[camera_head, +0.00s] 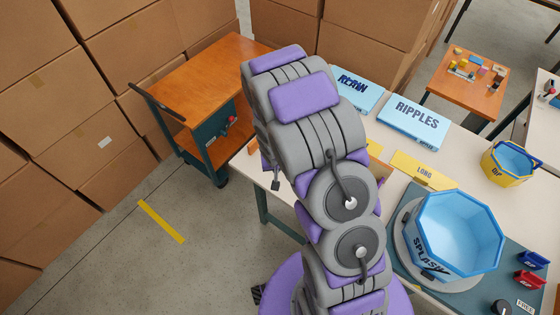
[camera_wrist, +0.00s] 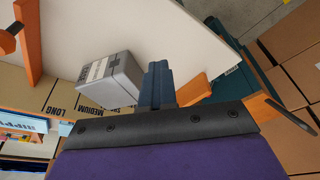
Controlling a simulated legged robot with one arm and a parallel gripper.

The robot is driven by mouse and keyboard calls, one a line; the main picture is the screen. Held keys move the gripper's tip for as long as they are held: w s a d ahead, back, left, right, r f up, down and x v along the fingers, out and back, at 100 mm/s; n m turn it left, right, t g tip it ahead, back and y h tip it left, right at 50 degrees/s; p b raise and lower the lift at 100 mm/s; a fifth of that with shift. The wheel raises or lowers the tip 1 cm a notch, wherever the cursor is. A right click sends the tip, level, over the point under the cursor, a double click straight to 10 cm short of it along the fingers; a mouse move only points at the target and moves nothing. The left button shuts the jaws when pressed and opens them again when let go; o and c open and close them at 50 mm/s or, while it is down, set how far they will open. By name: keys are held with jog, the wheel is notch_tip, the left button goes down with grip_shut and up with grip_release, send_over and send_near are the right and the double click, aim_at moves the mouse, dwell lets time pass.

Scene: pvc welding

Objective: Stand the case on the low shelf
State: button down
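A grey case (camera_wrist: 112,80) with a pale printed label on one face shows in the wrist view. It rests on or beside the tan labelled strip on the white table. My gripper (camera_wrist: 158,68) is beside it, to its right in that view, with its dark fingers close together and nothing visible between them. I cannot tell whether a finger touches the case. In the head view my arm hides the gripper and the case. The cart there has an orange low shelf (camera_head: 192,141) under its top, partly hidden by its teal side panel.
The orange cart top (camera_head: 200,80) is clear. Stacked cardboard boxes (camera_head: 70,95) stand left of and behind the cart. The white table holds a blue RIPPLES box (camera_head: 414,122), a large blue tub (camera_head: 458,236) and a yellow bin (camera_head: 508,164). Open floor lies before the cart.

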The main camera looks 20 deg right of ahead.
jog(key=shift+a, duration=0.3)
jog(key=c, duration=1.8)
grip_release()
jog(key=shift+d, duration=0.5)
jog(key=o, duration=0.4)
jog(key=shift+d, duration=0.15)
jog(key=shift+c, duration=0.2)
jog(key=o, duration=0.7)
jog(key=shift+a, duration=0.5)
jog(key=o, duration=0.4)
jog(key=shift+d, duration=0.35)
jog(key=shift+c, duration=0.2)
jog(key=d+p+v, duration=0.1)
jog(key=p+v, duration=0.1)
jog(key=v, duration=1.5)
jog(key=shift+a, duration=0.5)
